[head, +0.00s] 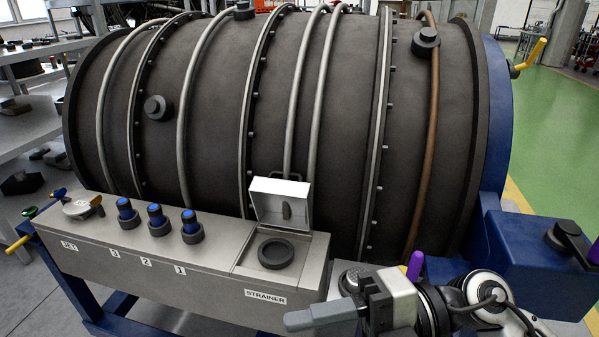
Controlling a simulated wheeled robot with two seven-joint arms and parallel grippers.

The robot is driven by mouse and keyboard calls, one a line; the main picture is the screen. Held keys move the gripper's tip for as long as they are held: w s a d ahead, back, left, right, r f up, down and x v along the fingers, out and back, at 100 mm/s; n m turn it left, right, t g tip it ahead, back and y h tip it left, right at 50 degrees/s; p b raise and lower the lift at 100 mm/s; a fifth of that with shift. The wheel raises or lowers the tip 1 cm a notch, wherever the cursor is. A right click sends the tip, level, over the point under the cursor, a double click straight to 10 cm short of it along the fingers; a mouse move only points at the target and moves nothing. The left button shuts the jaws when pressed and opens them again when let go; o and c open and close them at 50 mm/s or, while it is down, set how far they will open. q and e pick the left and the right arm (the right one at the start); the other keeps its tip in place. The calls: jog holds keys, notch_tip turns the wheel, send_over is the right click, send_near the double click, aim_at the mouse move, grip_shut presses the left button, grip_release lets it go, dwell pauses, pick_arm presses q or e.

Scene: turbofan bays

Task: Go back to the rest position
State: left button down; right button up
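My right gripper (325,314) is at the bottom right, its arm coming in from the right edge. One pale grey finger points left, in front of the strainer box's right end. The other finger is not clearly visible, so I cannot tell whether it is open or shut. A dark ribbed round part (354,275) shows just behind the gripper; I cannot tell whether they touch. My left gripper is out of view.
The grey service box (150,265) carries blue-topped caps (156,216) and a strainer well (275,253) with its white lid (280,203) raised. The large dark engine casing (220,120) stands behind, beside a blue frame (530,250). Green floor (560,130) is clear at right.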

jog(key=w+d+m+t+y, duration=0.3)
jog(key=w+m+t, duration=0.5)
jog(key=m+t, duration=0.55)
jog(key=w+d+f+m+t+h, duration=0.3)
jog(key=d+f+m+t+h, duration=0.35)
jog(key=f+m+h, duration=0.45)
jog(key=s+d+f+m+g+h, duration=0.2)
jog(key=s+f+m+g+h, duration=0.1)
jog(key=f, duration=0.7)
jog(key=s+d+f+m+g+h, duration=0.2)
jog(key=s+f+m+g+h, duration=0.1)
jog(key=s+f, duration=0.5)
jog(key=shift+d+f+m+g, duration=0.25)
jog(key=shift+f+m+g, duration=0.25)
jog(key=shift+f+m, duration=0.4)
